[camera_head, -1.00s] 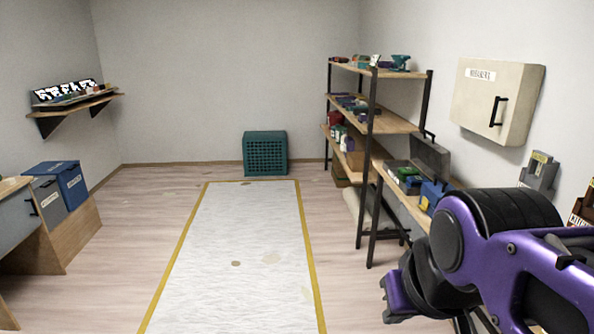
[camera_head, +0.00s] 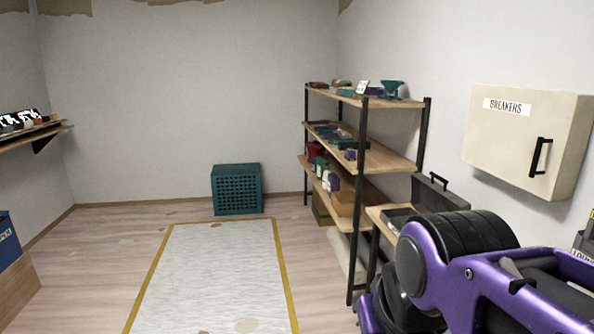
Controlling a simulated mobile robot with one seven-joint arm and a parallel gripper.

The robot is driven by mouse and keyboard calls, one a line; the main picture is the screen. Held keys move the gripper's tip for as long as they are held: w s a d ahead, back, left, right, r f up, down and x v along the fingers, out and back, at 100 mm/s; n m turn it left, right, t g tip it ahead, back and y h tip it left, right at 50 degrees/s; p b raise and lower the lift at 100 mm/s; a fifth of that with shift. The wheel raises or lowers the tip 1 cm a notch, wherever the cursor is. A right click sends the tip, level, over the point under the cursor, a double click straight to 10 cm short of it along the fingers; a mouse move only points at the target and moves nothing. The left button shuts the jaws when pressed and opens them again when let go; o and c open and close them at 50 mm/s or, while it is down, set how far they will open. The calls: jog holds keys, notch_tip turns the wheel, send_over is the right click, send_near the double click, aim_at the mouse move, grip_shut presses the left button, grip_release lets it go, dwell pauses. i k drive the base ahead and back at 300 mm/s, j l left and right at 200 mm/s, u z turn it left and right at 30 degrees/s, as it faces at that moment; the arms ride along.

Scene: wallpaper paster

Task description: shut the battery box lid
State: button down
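A dark grey case with its lid raised (camera_head: 440,193) stands on the low wooden bench at the right, beside the shelf rack. A handle sticks up from the lid's top. My purple and black arm hides most of the case's body and contents. No label on it is readable, so I cannot tell for sure that it is the battery box. My arm fills the lower right, in front of the bench. My gripper's fingers do not show.
A shelf rack (camera_head: 363,200) with small goods stands left of the bench. A cream breaker cabinet (camera_head: 525,140) hangs on the right wall. A teal crate (camera_head: 237,189) stands by the back wall. The pale floor mat (camera_head: 215,275) in the middle is clear.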

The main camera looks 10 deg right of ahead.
aim_at(428, 196)
jog(key=i+z, duration=0.15)
jog(key=i, duration=0.4)
jog(key=i+j+z, duration=0.15)
jog(key=i, duration=0.45)
jog(key=i+j+z, duration=0.15)
jog(key=i+z, duration=0.25)
jog(key=i+j+z, duration=0.3)
jog(key=z, duration=0.15)
